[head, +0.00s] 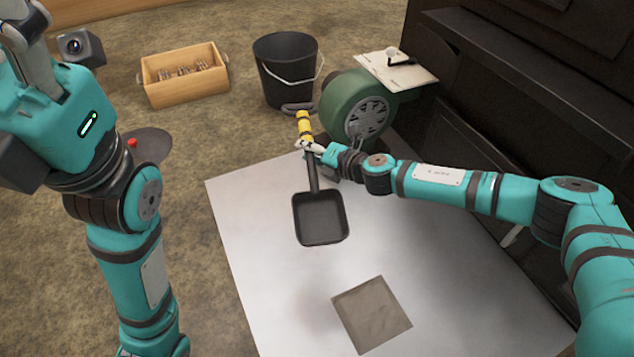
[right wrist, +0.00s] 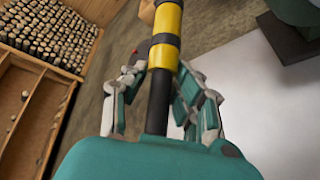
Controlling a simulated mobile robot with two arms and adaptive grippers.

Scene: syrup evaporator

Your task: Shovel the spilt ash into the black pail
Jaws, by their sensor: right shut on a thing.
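The black shovel (head: 320,218) has a square pan and a long handle with a yellow grip (head: 304,124). My right gripper (head: 312,147) is shut on its handle, just below the yellow part. The pan looks empty and is over the white sheet; I cannot tell whether it touches it. In the right wrist view the fingers are on both sides of the black shaft (right wrist: 158,100). The black pail (head: 284,72) stands upright at the back, its inside dark. A flat grey-brown square (head: 372,314) lies on the sheet; I cannot tell whether it is ash. My left gripper (head: 32,45) is partly cut off at top left.
A green blower (head: 348,110) stands right of the pail, near the shovel's grip. A wooden crate (head: 158,98) is left of the pail. The white sheet (head: 255,255) is mostly bare. A dark evaporator body (head: 520,60) bounds the right side.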

